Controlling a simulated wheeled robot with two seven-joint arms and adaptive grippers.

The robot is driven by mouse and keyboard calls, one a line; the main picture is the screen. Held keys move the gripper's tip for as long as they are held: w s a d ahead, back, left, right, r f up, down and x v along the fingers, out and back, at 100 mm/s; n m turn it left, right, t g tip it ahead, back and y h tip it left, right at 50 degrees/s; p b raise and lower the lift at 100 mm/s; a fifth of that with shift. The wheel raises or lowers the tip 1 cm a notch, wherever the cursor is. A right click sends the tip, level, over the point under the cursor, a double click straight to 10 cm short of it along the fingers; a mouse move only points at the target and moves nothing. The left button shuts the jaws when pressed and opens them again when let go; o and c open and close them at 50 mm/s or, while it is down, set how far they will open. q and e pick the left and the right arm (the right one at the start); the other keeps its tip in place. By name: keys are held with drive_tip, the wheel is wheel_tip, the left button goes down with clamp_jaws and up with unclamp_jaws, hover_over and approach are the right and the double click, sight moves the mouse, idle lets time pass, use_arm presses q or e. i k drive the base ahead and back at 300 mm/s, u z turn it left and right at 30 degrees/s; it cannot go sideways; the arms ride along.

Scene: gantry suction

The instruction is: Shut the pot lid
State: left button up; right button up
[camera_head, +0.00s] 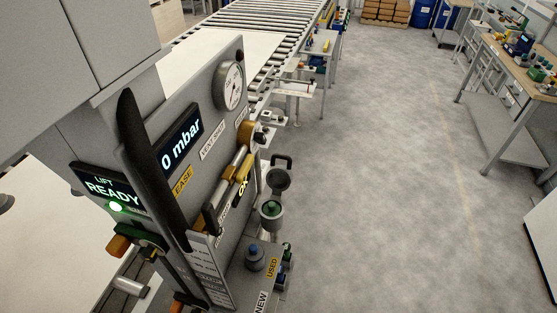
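A grey pot (271,217) is mounted at the right side of the grey control cabinet, with a green piece showing inside its open mouth. Its round grey lid (278,180) stands swung up above and behind the mouth, with a dark loop handle (283,160) at its top. The lid is apart from the pot's rim except perhaps at the back, where I cannot make out the joint. Neither of my grippers can be seen in the head view.
The cabinet has a gauge (231,85), a "0 mbar" display (182,143) and a yellow-handled valve (243,168) left of the pot. A grey cylinder with a blue top (255,257) stands below, near "USED" and "NEW" labels. Open floor (390,190) lies to the right.

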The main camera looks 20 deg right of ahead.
sight(280, 178)
drive_tip(key=k, duration=1.2)
drive_tip(key=z, duration=0.75)
drive_tip(key=i, duration=1.2)
drive_tip(key=u, duration=0.5)
